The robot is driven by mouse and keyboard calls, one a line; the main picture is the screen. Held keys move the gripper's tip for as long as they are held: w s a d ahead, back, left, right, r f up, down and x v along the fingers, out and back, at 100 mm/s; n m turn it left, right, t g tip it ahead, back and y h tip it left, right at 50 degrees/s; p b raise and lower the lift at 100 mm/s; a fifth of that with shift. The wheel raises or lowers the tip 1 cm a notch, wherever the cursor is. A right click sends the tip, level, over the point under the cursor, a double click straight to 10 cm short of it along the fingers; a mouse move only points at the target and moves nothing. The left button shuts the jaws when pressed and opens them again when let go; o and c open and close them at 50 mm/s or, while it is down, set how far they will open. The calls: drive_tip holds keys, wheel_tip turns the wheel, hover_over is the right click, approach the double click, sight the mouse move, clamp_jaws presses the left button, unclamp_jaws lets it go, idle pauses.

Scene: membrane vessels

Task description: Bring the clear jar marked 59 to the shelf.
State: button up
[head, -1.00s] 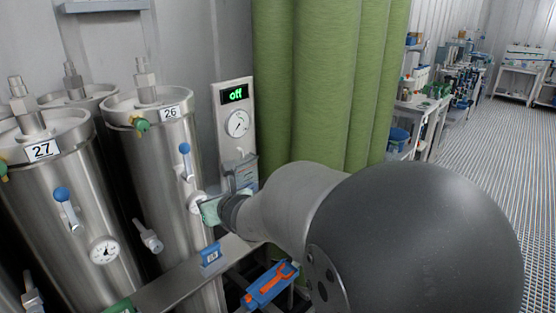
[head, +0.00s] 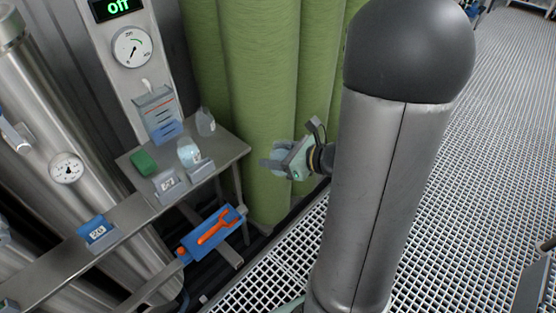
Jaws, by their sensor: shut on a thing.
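My gripper (head: 276,163) is in front of the green curtain, to the right of the metal shelf (head: 221,152) and apart from it. It is shut on a small pale thing, mostly hidden by the fingers. It may be a clear jar, but I cannot make out its shape or any number. Two clear jars stand on the shelf: one (head: 188,153) near the middle and one (head: 206,122) at the back right. I cannot read a 59 on either.
A blue tray with an orange tool (head: 213,232) is below. Steel vessels (head: 62,130) stand left. Grated floor (head: 480,170) lies open at right.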

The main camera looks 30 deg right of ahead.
drive_tip(key=shift+s+a+f, duration=0.25)
drive_tip(key=shift+s+f, duration=0.05)
drive_tip(key=shift+s, duration=0.15)
drive_tip(key=shift+a+n+y, duration=0.15)
drive_tip(key=shift+n+y, duration=0.15)
drive_tip(key=w+a+f, duration=0.1)
drive_tip(key=w+a, duration=0.1)
drive_tip(key=w, duration=0.5)
drive_tip(key=w+a+f, duration=0.2)
drive_tip(key=w+a, duration=0.1)
drive_tip(key=w, duration=0.4)
drive_tip(key=w+a+f+b, duration=0.1)
drive_tip(key=w+a+f, duration=0.1)
drive_tip(key=w, duration=0.6)
drive_tip(key=shift+w+a, duration=0.1)
drive_tip(key=shift+a, duration=0.65)
drive_tip(key=shift+f+b, duration=0.8)
drive_tip(key=shift+b, duration=0.05)
drive_tip(key=shift+f+b, duration=0.2)
drive_tip(key=shift+b, duration=0.25)
drive_tip(key=o, duration=1.1)
drive_tip(key=shift+o, duration=0.2)
